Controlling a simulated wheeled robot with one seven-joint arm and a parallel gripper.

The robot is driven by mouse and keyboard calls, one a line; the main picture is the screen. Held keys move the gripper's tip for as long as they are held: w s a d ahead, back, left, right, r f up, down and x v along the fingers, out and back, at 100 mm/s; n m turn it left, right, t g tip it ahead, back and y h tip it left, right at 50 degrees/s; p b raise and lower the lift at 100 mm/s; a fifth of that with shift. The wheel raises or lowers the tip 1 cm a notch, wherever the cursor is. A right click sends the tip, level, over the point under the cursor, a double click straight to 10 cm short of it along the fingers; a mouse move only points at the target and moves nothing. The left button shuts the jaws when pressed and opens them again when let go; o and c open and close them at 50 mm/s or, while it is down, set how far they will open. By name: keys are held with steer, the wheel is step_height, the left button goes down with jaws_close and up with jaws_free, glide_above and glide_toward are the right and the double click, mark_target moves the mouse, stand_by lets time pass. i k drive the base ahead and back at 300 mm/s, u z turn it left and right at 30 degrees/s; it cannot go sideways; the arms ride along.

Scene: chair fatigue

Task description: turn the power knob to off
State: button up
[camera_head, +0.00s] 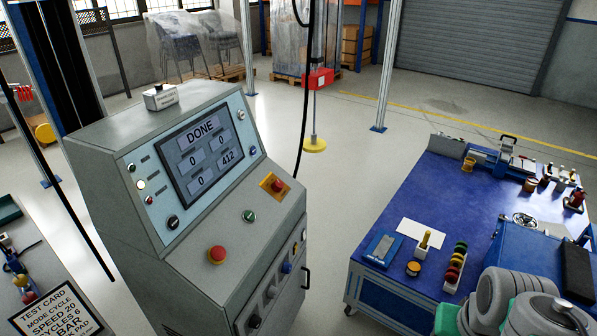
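A grey control console (120,210) stands left of centre. Its screen (203,153) reads DONE, with several number boxes, one showing 412. A black knob (173,222) sits below the screen's left corner. More knobs line the lower front face, including a black one (254,321), a grey one (271,292) and a blue one (286,267). I cannot read which one is the power knob or its setting. My grey and green arm (530,312) shows at the bottom right, well apart from the console. My gripper is not in view.
A red mushroom button (217,254), a green button (249,216) and another red button on a yellow plate (277,185) sit on the console ledge. A blue-topped workbench (440,205) with tools stands right. Open floor (335,215) lies between console and bench.

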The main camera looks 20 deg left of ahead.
mark_target(277, 185)
steer(key=u, duration=0.35)
steer(key=i, duration=0.75)
steer(key=u, duration=1)
steer(key=i, duration=0.4)
steer(key=u, duration=0.35)
